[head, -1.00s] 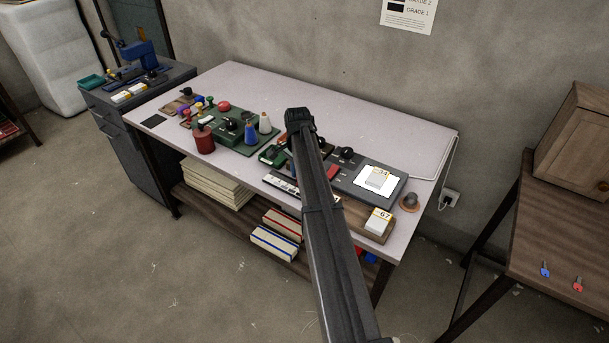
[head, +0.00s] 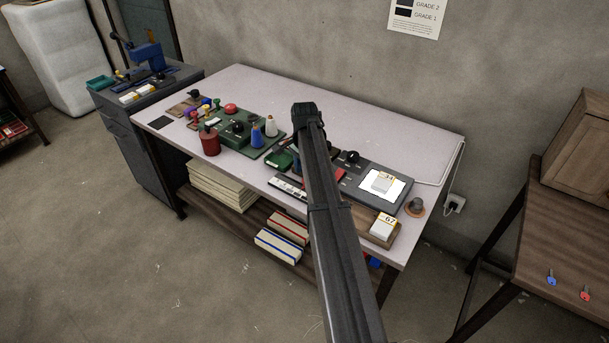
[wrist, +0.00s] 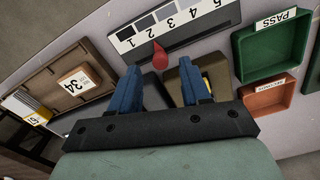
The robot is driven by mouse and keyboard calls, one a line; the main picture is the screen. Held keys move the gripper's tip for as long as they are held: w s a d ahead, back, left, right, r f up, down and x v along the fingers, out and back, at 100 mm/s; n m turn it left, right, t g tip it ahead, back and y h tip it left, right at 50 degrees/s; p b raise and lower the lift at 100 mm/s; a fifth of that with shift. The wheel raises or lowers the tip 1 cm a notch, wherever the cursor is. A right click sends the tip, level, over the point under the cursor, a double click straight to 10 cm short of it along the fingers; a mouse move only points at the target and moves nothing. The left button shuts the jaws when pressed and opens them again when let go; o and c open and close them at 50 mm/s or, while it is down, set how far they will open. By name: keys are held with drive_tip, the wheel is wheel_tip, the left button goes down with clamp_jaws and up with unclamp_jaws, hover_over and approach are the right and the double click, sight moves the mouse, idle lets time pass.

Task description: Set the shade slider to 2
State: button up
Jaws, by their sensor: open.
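The shade slider's scale (wrist: 150,33) is a strip of grey swatches with numbers, at the top of the wrist view. Black is by 1 at the left, and the numbers rise to the right. A red pointed knob (wrist: 160,58) sits below the strip, its tip near 2 and 3; I cannot tell the exact setting. My gripper (wrist: 160,68) is open, its blue fingers on either side of the knob in the picture. Contact is not clear. In the head view the white strip (head: 290,187) lies at the table's front, and my arm hides the knob.
In the wrist view a green PASS tray (wrist: 243,47) and an orange tray (wrist: 285,98) lie at the right. A brown tray (wrist: 45,93) with a card marked 34 (wrist: 76,82) lies at the left.

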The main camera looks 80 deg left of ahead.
wheel_tip(320, 180, up, 11)
idle(0.4)
idle(0.4)
